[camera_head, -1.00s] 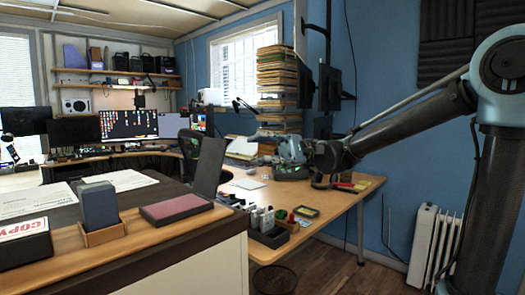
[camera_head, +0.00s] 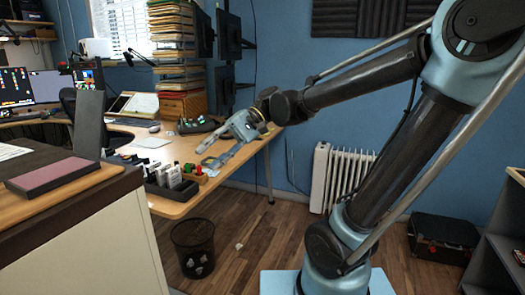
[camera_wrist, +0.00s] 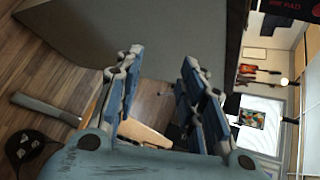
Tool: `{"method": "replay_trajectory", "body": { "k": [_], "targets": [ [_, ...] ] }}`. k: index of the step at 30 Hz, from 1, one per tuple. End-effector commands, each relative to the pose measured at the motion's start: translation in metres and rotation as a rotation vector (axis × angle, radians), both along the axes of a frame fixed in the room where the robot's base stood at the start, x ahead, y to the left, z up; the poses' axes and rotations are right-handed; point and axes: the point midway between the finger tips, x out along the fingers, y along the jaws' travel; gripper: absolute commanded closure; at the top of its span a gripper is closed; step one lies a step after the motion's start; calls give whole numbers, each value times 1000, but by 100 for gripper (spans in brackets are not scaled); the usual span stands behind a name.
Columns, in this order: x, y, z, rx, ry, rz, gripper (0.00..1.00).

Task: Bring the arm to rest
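My arm (camera_head: 370,75) reaches from the right of the head view leftward over the wooden desk. My gripper (camera_head: 207,153) is at its end, in front of the desk's right part. In the wrist view my gripper (camera_wrist: 161,62) shows two blue-grey fingers standing well apart. Nothing is held between them. The wrist picture is tilted on its side.
The wooden desk (camera_head: 175,208) carries a black organizer (camera_head: 172,190). A wire bin (camera_head: 193,247) stands below it. A white radiator (camera_head: 340,178) and black case (camera_head: 443,236) stand by the wall. A cabinet (camera_head: 95,245) is at left. Some wooden floor is clear.

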Motion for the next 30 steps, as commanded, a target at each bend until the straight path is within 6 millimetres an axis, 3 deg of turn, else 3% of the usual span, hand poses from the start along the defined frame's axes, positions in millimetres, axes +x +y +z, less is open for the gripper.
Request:
{"method": "replay_trajectory", "body": {
  "k": [9,18,24,30],
  "targets": [
    [30,-111,-102,-295,-308,-221,64],
    [38,-233,-182,-629,-556,-342,64],
    [33,-300,-214,-824,-665,-366,64],
    [29,-328,-225,-912,-708,-365,64]
  ]
}}
